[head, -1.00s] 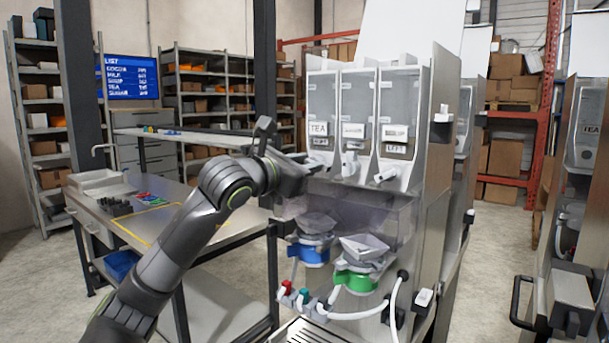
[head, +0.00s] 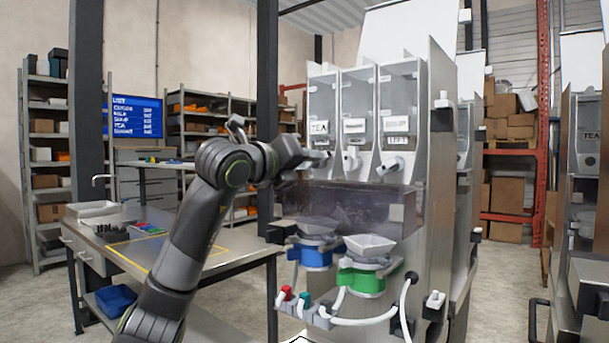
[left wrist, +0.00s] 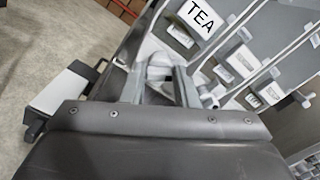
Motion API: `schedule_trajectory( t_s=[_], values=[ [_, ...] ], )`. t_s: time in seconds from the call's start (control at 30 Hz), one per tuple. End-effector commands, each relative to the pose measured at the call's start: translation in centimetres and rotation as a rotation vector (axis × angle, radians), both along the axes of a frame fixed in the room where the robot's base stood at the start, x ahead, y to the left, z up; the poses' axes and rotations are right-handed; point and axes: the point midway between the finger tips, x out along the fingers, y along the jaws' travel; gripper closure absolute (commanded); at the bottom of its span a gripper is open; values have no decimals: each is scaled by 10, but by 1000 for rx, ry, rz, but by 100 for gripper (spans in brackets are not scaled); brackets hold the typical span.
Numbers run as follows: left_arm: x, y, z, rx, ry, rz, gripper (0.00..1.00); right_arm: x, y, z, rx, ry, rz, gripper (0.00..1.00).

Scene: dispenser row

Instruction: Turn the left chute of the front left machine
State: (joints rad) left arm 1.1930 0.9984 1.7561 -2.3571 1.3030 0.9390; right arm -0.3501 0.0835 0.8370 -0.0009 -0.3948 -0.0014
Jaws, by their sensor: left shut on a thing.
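The front left machine (head: 440,150) has three clear canisters side by side. The left canister (head: 322,95) bears a TEA label, and its white left chute (head: 327,156) is largely hidden by my left gripper (head: 312,159). In the left wrist view my left gripper (left wrist: 163,85) has its two fingers on either side of the pale left chute (left wrist: 160,72), shut on it, just below the TEA label (left wrist: 202,18). The middle chute (head: 352,159) and right chute (head: 391,167) are free of the gripper. My right gripper is in no view.
Below the chutes are a smoky clear cover (head: 345,208), a blue-collared bowl (head: 316,256) and a green-collared bowl (head: 362,280). A steel table (head: 200,255) stands to the left, and a list screen (head: 136,117) hangs behind. Another machine (head: 585,170) stands at the right.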

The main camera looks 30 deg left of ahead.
Motion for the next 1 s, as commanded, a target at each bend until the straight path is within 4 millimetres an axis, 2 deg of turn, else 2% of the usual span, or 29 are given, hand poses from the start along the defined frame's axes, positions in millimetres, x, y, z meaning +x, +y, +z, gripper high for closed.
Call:
schedule_trajectory(
  t_s=[0.03, 0.27, 0.6, 1.0],
  values=[
    [0, 0, -4, -44, 3, -1, 96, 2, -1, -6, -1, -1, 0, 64],
    [0, 1, -4, -261, 21, -1, 96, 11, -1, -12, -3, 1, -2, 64],
    [0, 1, -5, -580, 46, -1, 96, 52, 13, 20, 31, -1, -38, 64],
    [0, 2, -5, -873, 70, 0, 96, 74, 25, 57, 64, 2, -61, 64]
  ],
)
